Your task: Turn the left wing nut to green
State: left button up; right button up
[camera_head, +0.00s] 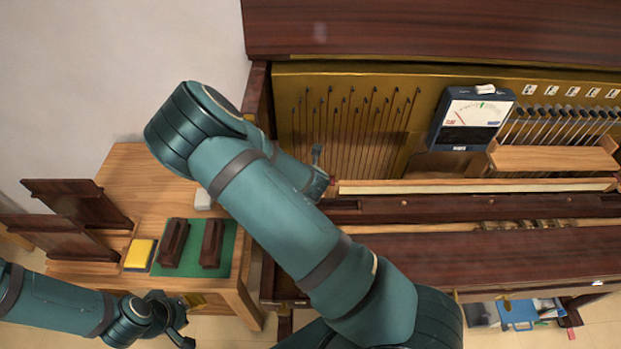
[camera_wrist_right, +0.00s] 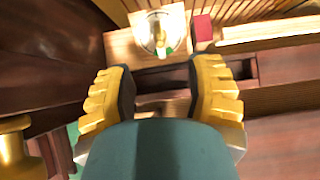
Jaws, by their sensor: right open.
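I cannot tell the wing nut's exact angle. In the head view, my right arm covers most of this area. My left gripper (camera_head: 172,318) is at the lower left, away from the piano; its opening is unclear.
A dark red block (camera_wrist_right: 203,28) sits right of the dial. The open piano has a meter (camera_head: 472,118) and a wooden rail (camera_head: 552,159). A side table (camera_head: 130,172) holds a green mat (camera_head: 192,230) with dark blocks and a yellow sponge (camera_head: 140,253).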

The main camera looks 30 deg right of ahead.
jog(key=shift+p+v, duration=0.6)
jog(key=shift+v, duration=0.65)
